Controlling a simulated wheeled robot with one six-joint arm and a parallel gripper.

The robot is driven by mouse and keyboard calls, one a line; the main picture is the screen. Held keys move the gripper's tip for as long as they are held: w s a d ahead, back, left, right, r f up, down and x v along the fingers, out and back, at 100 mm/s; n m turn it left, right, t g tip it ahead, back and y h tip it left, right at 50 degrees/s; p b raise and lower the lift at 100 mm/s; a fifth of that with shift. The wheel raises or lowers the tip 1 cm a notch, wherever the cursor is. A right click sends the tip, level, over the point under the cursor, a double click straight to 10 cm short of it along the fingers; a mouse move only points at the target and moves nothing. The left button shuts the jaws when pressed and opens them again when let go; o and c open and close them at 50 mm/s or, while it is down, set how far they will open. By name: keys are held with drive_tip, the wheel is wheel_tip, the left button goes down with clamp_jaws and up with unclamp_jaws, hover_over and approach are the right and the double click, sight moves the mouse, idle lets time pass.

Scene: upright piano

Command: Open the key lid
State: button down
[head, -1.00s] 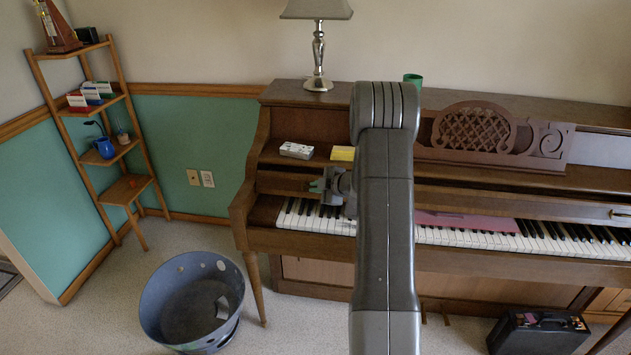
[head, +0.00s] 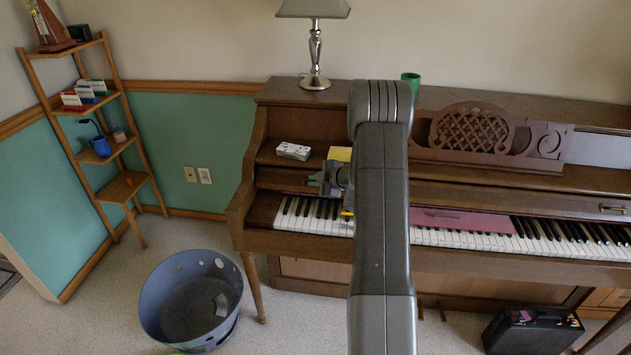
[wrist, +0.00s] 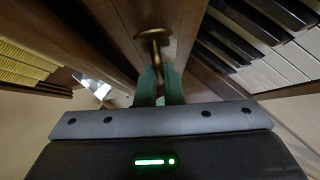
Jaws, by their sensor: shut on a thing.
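The brown wooden key lid (head: 480,196) is drawn back, with the black and white keys (head: 310,213) showing in front of it. A brass knob (head: 611,208) sits on the lid at the right in the head view. My gripper (head: 318,180) is at the lid's left part, above the keys. In the wrist view, its green fingers (wrist: 160,85) are closed on another brass knob (wrist: 153,40). My arm hides the middle of the lid and some keys in the head view.
A pinkish strip (head: 460,219) lies over the middle keys. A white box (head: 293,151) and a yellow pad (head: 340,154) lie on the piano above the lid. A lamp (head: 315,60) and green cup (head: 411,80) stand on top. A bin (head: 190,300) is at the front left.

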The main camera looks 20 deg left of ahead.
drive_tip(key=shift+f, duration=0.1)
drive_tip(key=c, duration=1.8)
unclamp_jaws()
drive_tip(key=shift+d, duration=0.1)
drive_tip(key=v, duration=1.4)
drive_tip(key=x, duration=1.4)
